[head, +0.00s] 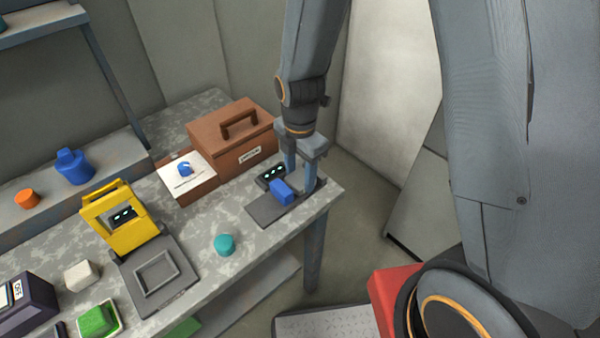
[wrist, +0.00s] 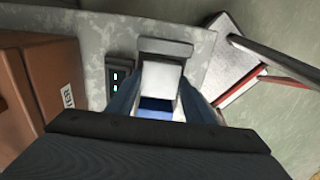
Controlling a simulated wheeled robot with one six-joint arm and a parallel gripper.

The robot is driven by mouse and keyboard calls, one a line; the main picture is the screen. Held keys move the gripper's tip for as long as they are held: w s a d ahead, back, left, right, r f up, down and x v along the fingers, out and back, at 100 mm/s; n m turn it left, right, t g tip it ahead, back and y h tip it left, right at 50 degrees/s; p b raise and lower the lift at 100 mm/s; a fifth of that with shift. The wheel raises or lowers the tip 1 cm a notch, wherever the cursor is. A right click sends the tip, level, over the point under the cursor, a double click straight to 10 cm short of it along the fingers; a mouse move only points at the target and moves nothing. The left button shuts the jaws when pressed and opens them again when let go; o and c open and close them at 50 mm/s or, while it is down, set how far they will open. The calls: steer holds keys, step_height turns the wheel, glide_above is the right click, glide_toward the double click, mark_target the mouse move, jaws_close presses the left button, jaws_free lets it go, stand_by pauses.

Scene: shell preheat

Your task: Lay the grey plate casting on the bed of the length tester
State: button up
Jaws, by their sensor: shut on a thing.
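My gripper (head: 301,180) points down over the right end of the table. In the wrist view, its fingers (wrist: 160,98) are shut on a pale grey piece, which I take as the grey plate casting (wrist: 161,76). In the head view the fingers and a blue block hide most of it. The length tester has a dark flat bed (head: 263,213), the blue block (head: 282,192), and a small display (head: 270,175) behind. In the wrist view, the casting lies between the blue part (wrist: 156,108) and a grey bar (wrist: 165,47). I cannot tell whether it touches the bed.
A brown toolbox (head: 225,140) and a box with a white top (head: 187,178) stand behind and left. A yellow device (head: 118,222), a dark square-framed plate (head: 185,280) and a teal round piece (head: 225,244) are further left. The table's edge is close on the right.

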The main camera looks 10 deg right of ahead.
mark_target(300, 178)
steer(key=o, duration=0.9)
steer(key=shift+f, duration=0.15)
step_height(300, 178, up, 12)
steer(key=b, duration=0.2)
steer(key=shift+s+d+f+m+t, duration=0.25)
steer(key=shift+s+d+m, duration=1.45)
steer(key=shift+m, duration=2.45)
steer(key=shift+s+d+f+m, duration=0.4)
steer(key=shift+s+d+m, duration=0.45)
steer(key=shift+d+m, duration=2.5)
steer(key=shift+s+d+f+m+t, duration=0.25)
steer(key=shift+s+d+m, duration=1.05)
steer(key=shift+m, duration=3.6)
steer(key=shift+w+f, duration=0.1)
